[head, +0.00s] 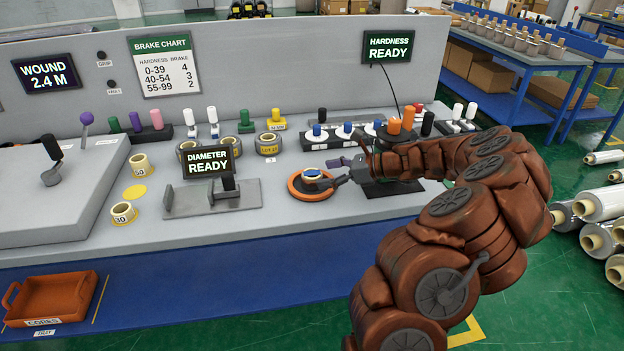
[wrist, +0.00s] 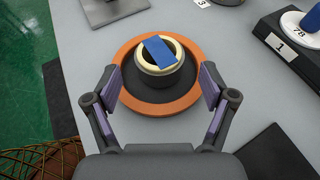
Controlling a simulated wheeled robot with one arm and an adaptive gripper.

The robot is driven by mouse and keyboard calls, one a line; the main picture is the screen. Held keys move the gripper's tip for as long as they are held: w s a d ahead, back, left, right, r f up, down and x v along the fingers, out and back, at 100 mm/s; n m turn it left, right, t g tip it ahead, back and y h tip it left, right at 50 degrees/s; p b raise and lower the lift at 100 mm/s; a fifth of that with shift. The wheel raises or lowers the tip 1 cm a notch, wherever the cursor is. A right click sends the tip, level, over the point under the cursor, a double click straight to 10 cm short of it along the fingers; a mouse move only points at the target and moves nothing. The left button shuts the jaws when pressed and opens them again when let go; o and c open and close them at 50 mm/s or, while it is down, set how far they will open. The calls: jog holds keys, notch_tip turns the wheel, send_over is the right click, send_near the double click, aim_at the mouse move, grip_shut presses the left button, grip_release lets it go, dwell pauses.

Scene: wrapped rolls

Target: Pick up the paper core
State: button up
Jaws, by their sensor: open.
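A cream ring that looks like the paper core (wrist: 146,62) sits around or on a dark round piece, with a blue block (wrist: 159,51) lying across its top. They stand in a dark round dish with an orange rim (wrist: 123,50). In the head view the orange-rimmed dish (head: 297,192) is on the grey bench, with the cream ring and blue block in its middle. My gripper (wrist: 161,88) is open and empty, its two purple-padded fingers spread on the near side of the ring, reaching over the dish's sides. In the head view my gripper (head: 343,172) comes from the right.
Cream rolls marked 30 (head: 123,213) and 50 (head: 141,164) stand to the left. A Diameter Ready sign (head: 208,162) and grey fixture (head: 185,203) are left of the dish. A black rack of numbered discs (head: 312,143) stands behind. An orange Cores tray (head: 20,310) is lower left.

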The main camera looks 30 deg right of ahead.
aim_at(313, 176)
jog(key=x, duration=0.4)
jog(key=shift+w+a+f, duration=0.2)
jog(key=shift+a, duration=0.05)
jog(key=c, duration=1.3)
